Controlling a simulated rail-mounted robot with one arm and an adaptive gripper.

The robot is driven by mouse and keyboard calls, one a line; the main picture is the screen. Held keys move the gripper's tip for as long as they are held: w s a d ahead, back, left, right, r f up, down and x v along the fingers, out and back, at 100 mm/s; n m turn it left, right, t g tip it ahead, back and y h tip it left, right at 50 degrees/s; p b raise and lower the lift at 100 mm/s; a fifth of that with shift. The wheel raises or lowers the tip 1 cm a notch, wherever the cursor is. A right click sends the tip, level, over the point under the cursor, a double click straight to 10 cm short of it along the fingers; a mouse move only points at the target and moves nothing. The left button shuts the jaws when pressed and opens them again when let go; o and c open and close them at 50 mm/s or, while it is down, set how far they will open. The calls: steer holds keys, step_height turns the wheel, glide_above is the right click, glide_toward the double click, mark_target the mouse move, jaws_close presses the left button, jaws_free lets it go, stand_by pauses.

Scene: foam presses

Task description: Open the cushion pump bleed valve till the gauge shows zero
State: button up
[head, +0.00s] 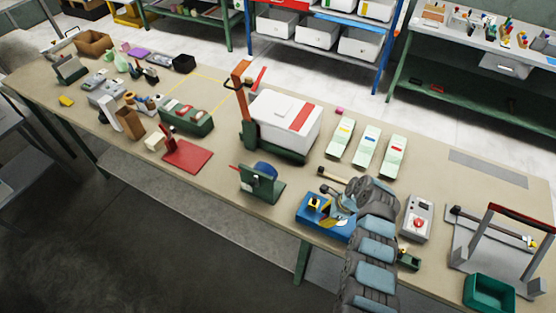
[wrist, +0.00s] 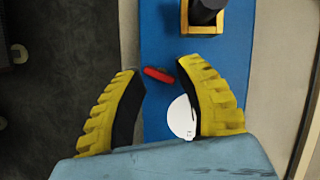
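The cushion pump is a blue base (head: 312,222) near the table's front edge; the blue base also fills the middle of the wrist view (wrist: 157,30). A black cylinder in a yellow mount (wrist: 203,15) stands on it. A small red lever (wrist: 158,75), apparently the bleed valve, lies on the blue surface. A white round gauge (wrist: 181,117) sits below it, partly covered by the right finger; its reading cannot be made out. My gripper (wrist: 160,69) is open, with yellow, dark-padded fingers either side of the red lever. Contact with the lever cannot be told.
A grey box with a red button (head: 419,222) stands right of my arm. A green bracket with a blue roll (head: 262,182) stands left of the pump. A green bin (head: 489,291) is at the front right.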

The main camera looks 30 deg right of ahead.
steer(key=m+p, duration=0.2)
steer(key=shift+s+a+r+m+t+h, duration=0.1)
steer(key=shift+r+m+t+h, duration=0.2)
steer(key=shift+t, duration=0.1)
steer(key=shift+f, duration=0.2)
steer(key=shift+s+d+r, duration=0.15)
steer(key=shift+d+r, duration=0.15)
steer(key=shift+r, duration=0.3)
steer(key=shift+b+v, duration=0.4)
steer(key=shift+v, duration=1.3)
steer(key=p+v, duration=0.3)
steer(key=v, duration=1)
steer(key=n+t+h, duration=0.3)
steer(key=h, duration=0.1)
glide_above(324, 217)
steer(key=w+d, duration=0.3)
steer(key=w, duration=0.2)
step_height(324, 217, down, 4)
steer(key=w+a+r+n+t+h, duration=0.1)
steer(key=w+a+n+t+h, duration=0.15)
steer(key=w, duration=0.25)
steer(key=a+r+n+t+h, duration=0.5)
steer(key=a+r+n+t, duration=0.4)
steer(key=a, duration=0.5)
step_height(324, 217, up, 3)
steer(key=shift+f, duration=0.15)
